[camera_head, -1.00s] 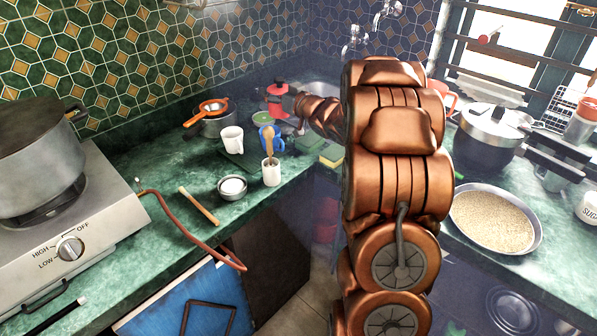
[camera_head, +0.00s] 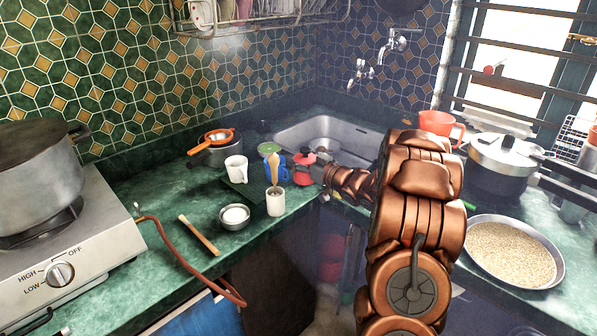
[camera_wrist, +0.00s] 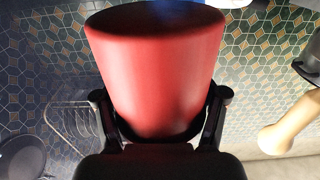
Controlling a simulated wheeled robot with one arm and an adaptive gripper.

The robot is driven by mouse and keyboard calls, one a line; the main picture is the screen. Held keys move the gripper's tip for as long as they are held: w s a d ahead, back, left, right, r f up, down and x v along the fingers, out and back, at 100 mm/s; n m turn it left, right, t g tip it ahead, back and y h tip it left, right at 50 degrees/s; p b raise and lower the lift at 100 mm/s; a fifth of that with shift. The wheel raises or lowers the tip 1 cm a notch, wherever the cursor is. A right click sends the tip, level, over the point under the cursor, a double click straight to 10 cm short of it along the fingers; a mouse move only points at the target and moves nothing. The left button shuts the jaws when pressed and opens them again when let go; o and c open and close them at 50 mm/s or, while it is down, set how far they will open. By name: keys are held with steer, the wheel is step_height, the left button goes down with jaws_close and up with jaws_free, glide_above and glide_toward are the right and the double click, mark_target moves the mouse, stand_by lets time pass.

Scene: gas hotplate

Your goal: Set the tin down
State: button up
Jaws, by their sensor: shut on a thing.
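The red tin (camera_head: 303,175) is in my gripper (camera_head: 318,160), low over the green counter (camera_head: 165,190), just right of the blue mug (camera_head: 284,168). In the wrist view the red tin (camera_wrist: 157,70) fills the middle, wider toward the top of the picture. The fingers of my gripper (camera_wrist: 160,112) close on its narrower end from both sides. The tin's base is hard to make out in the head view, so I cannot tell whether it touches the counter.
A white mug (camera_head: 236,168) and a white cup (camera_head: 275,203) holding a wooden utensil stand left of the tin. A small bowl (camera_head: 234,217) is nearer. A pot with an orange strainer (camera_head: 215,136) stands behind. The sink (camera_head: 325,135) lies beyond the tin.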

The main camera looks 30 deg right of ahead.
steer(key=shift+f, duration=2)
steer(key=shift+f, duration=0.1)
steer(key=o, duration=1.6)
steer(key=shift+s+d, duration=0.1)
steer(key=shift+s, duration=0.2)
steer(key=b+v, duration=0.1)
steer(key=v, duration=1)
steer(key=shift+s, duration=0.2)
steer(key=shift+w, duration=0.1)
